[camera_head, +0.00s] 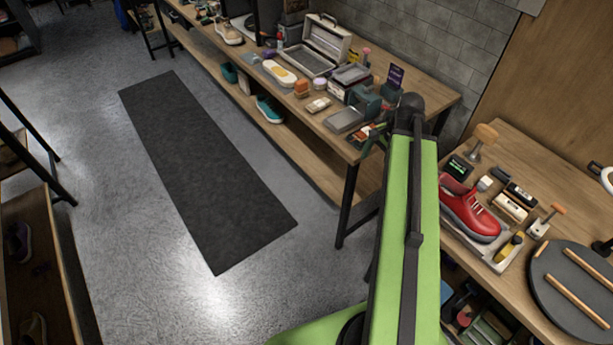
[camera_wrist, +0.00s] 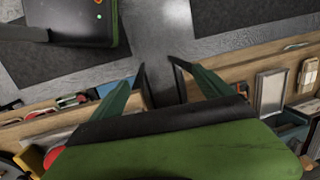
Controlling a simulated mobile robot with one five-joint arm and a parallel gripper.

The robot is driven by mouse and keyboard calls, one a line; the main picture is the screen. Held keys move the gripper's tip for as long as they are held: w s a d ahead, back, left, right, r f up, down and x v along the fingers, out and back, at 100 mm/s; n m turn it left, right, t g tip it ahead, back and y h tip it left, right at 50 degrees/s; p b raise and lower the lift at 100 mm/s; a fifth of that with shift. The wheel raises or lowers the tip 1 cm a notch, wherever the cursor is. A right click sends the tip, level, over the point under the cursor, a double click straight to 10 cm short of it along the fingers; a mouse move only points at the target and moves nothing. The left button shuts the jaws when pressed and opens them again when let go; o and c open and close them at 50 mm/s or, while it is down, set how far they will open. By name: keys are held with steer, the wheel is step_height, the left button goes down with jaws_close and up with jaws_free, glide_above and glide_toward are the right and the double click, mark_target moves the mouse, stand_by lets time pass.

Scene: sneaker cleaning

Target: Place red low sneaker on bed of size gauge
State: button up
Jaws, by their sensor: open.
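A small dark box with a green display (camera_head: 459,166) stands behind the sneaker. My gripper (camera_wrist: 160,70) is open in the wrist view, with bare floor between its fingertips and nothing held. It is away from the sneaker; my green arm reaches up toward the gap between the benches. Contact between sole and plate is partly hidden.
A round dark turntable (camera_head: 560,305) with wooden bars lies right of the sneaker. Brushes, small boxes and a yellow-handled tool (camera_head: 510,246) crowd around it. The long bench (camera_head: 335,135) behind is cluttered with cases and bottles. The floor around the dark mat (camera_head: 195,165) is clear.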

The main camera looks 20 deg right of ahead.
steer(key=w+a+n, duration=0.2)
steer(key=a+n, duration=0.5)
steer(key=a, duration=0.6)
steer(key=w+a+f+n+g+h, duration=0.1)
steer(key=w+a+n, duration=0.1)
steer(key=a+n, duration=0.5)
steer(key=a+b, duration=0.1)
steer(key=a, duration=0.5)
steer(key=shift+a+f+n+h, duration=0.15)
steer(key=shift+a+n+h, duration=0.15)
steer(key=shift+a, duration=0.1)
steer(key=shift+w, duration=0.15)
steer(key=shift+c, duration=0.4)
